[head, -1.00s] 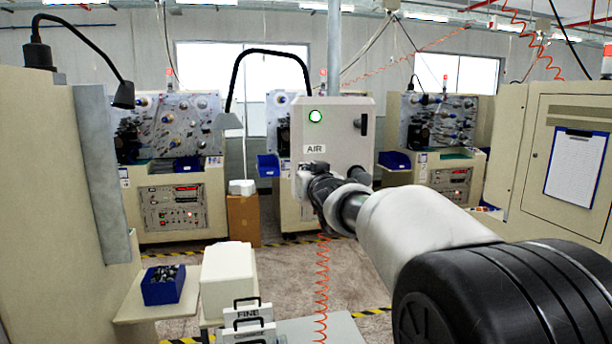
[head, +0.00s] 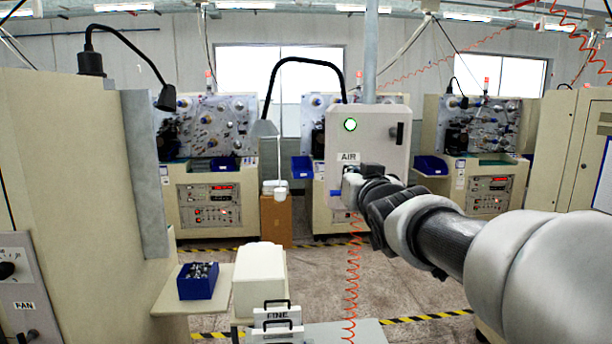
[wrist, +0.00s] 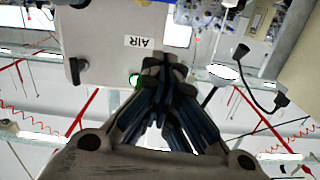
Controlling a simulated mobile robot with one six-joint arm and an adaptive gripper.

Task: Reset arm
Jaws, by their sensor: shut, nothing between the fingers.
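My gripper (head: 350,184) is at the end of my arm, which reaches in from the lower right in the head view. It lies in front of the lower part of the cream AIR box (head: 372,133); I cannot tell the gap between them. In the wrist view my gripper's fingers (wrist: 166,66) are together and hold nothing. The AIR box also shows there upside down (wrist: 100,45), with its green light beside the fingers.
A blue bin of small parts (head: 197,281) sits on a side shelf (head: 172,300) at lower left, beside a white box (head: 259,280). A tall cream cabinet (head: 75,190) stands close on the left. Winding machines (head: 208,200) line the back. A red coiled hose (head: 352,270) hangs below the AIR box.

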